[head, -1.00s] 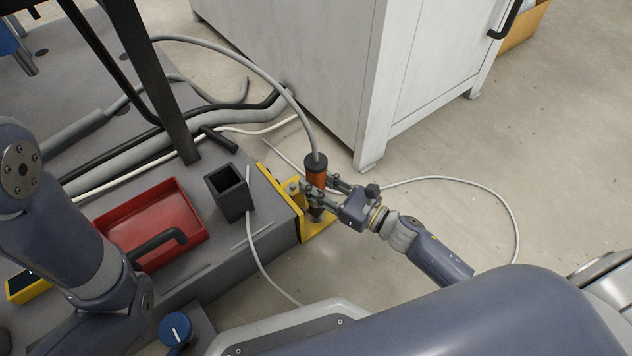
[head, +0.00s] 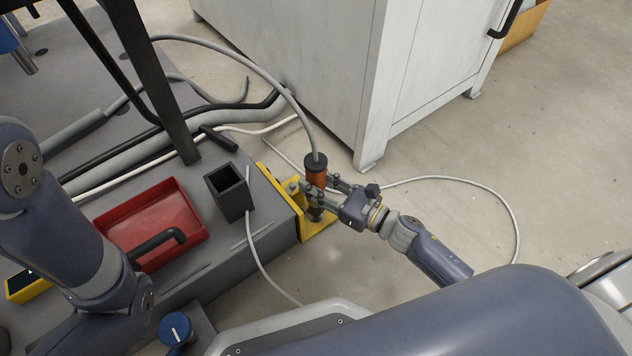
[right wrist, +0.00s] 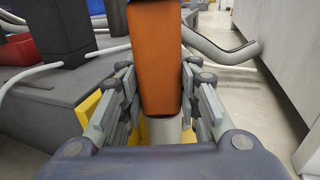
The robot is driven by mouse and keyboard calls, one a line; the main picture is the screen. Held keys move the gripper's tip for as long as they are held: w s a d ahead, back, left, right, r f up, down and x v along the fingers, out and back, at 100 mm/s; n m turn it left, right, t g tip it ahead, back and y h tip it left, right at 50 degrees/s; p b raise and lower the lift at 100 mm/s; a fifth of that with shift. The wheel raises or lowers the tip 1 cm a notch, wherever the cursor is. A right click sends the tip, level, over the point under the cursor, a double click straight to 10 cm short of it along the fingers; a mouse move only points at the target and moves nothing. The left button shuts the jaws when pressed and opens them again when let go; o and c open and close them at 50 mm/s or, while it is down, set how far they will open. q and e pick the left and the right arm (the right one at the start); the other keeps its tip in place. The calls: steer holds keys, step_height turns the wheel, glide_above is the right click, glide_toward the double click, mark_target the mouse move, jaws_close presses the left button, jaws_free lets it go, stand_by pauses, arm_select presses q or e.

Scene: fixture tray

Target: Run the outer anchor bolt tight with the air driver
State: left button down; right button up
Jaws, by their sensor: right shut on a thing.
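The air driver (head: 316,174) has an orange body with a black top, and a grey hose runs up from it. My right gripper (head: 318,192) is shut on the driver and holds it about upright over the yellow bracket (head: 318,228) at the fixture's corner. In the right wrist view the orange driver body (right wrist: 155,60) stands between the two fingers (right wrist: 158,95). The outer anchor bolt is hidden under the driver, and I cannot tell whether the driver's nose touches it. My left arm (head: 60,225) comes in at the left; its gripper is not seen.
A black open box (head: 230,193) and a red tray (head: 150,226) stand on the grey fixture base (head: 215,262). A white cabinet (head: 370,90) stands behind the driver. A thin pale cable (head: 505,200) loops over the floor at the right. The floor there is otherwise clear.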

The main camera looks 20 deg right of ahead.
steer(key=shift+b, duration=0.3)
stand_by(0.7)
steer(key=shift+f+b, duration=0.3)
stand_by(0.8)
steer(key=shift+f+b, duration=0.9)
steer(key=shift+b, duration=0.45)
stand_by(3.0)
steer(key=shift+f+b, duration=0.4)
steer(key=shift+f, duration=0.05)
stand_by(1.1)
